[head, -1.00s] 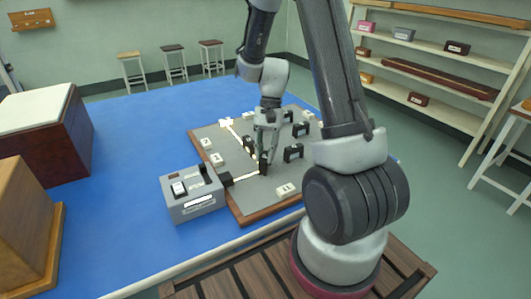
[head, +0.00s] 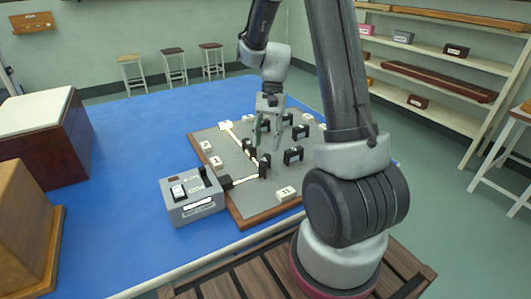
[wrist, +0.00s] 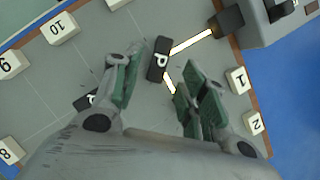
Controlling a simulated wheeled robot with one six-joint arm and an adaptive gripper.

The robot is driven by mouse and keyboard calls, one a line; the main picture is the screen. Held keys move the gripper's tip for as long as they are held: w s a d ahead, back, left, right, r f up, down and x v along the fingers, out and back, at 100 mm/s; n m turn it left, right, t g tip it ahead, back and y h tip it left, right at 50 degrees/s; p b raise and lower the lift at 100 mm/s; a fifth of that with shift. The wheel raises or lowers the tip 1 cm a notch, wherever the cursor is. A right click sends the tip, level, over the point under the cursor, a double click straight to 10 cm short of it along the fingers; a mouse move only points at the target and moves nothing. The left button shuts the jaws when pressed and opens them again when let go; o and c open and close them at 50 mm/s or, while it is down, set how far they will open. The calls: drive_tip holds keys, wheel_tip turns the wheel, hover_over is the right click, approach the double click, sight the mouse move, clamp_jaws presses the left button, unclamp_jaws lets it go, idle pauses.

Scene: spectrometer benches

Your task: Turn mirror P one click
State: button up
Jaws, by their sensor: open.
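Mirror P (head: 264,165) is a small black upright block on the grey board, in front of the light box. In the wrist view mirror P (wrist: 158,60) shows its white letter from above. A bright beam comes to it from the light box and leaves it at an angle toward the board's far left edge. My gripper (head: 266,135) is raised above and behind mirror P, apart from it. In the wrist view its green-padded fingers (wrist: 162,72) are spread and empty, on either side of mirror P in the picture.
The grey light box (head: 192,195) stands at the board's left front. Several other black mirrors, such as this one (head: 293,155), stand on the grey board (head: 245,200). White numbered tiles (head: 286,193) line its edges.

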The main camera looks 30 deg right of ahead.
drive_tip(key=v, duration=0.7)
idle(0.3)
drive_tip(key=s+r+n+t+h, duration=0.1)
drive_tip(key=s+r+n+t, duration=0.2)
drive_tip(key=s+r, duration=0.3)
drive_tip(key=s+a+r+n+t+h, duration=0.1)
drive_tip(key=s+r+n+t, duration=0.3)
drive_tip(key=s, duration=0.9)
wheel_tip(320, 180, up, 2)
drive_tip(key=shift+s+r+n+h, duration=0.1)
drive_tip(key=shift+s+n+h, duration=0.2)
drive_tip(key=shift+n+h, duration=0.5)
